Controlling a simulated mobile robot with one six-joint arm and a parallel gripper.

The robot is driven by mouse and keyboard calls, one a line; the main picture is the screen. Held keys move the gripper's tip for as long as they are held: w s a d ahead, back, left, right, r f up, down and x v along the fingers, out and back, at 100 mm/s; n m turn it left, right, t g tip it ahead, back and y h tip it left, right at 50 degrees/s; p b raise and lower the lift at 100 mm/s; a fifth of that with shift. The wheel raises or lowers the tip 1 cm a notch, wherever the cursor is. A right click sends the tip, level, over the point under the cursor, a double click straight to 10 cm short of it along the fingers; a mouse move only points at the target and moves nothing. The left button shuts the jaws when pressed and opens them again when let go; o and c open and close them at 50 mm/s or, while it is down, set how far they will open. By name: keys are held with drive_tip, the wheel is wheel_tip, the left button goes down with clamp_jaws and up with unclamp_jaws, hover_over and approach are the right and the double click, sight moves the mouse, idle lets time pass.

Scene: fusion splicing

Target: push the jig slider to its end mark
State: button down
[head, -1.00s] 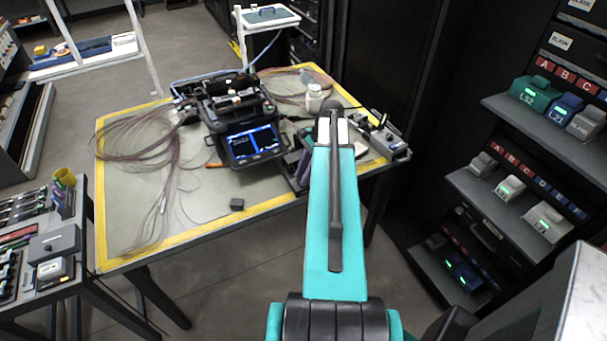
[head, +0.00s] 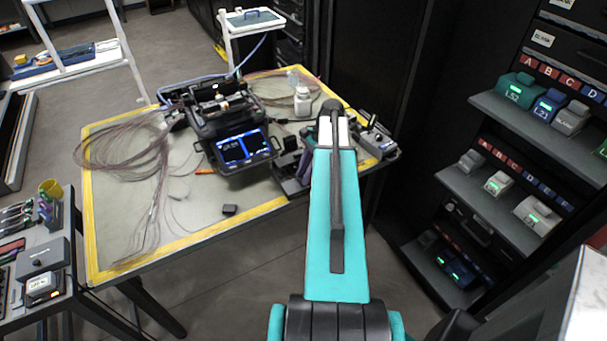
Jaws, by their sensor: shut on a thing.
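My teal arm link reaches from the bottom of the head view up over the right part of the table, ending in a dark joint. My gripper is not visible; the arm hides whatever lies behind it. A grey device with a dark knob (head: 377,140) sits at the table's right end, just right of the arm. It may be the jig, but I cannot make out a slider or an end mark. A dark holder with purple parts (head: 291,172) stands just left of the arm, partly covered by it.
The yellow-edged table (head: 190,226) carries a black splicer with a lit blue screen (head: 240,148), a white bottle (head: 302,102), coiled fibres (head: 112,150) and a small dark block (head: 229,210). A tool cart (head: 40,262) stands left. Shelves with labelled boxes (head: 518,91) stand right.

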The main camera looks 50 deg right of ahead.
drive_tip(key=shift+d+r, duration=0.1)
drive_tip(key=shift+d, duration=0.25)
drive_tip(key=c, duration=1.5)
unclamp_jaws()
drive_tip(key=shift+s, duration=0.2)
drive_tip(key=shift+a, duration=0.1)
drive_tip(key=shift+w, duration=0.15)
drive_tip(key=shift+r, duration=0.1)
drive_tip(key=shift+b+v, duration=1.65)
drive_tip(key=shift+v, duration=5.1)
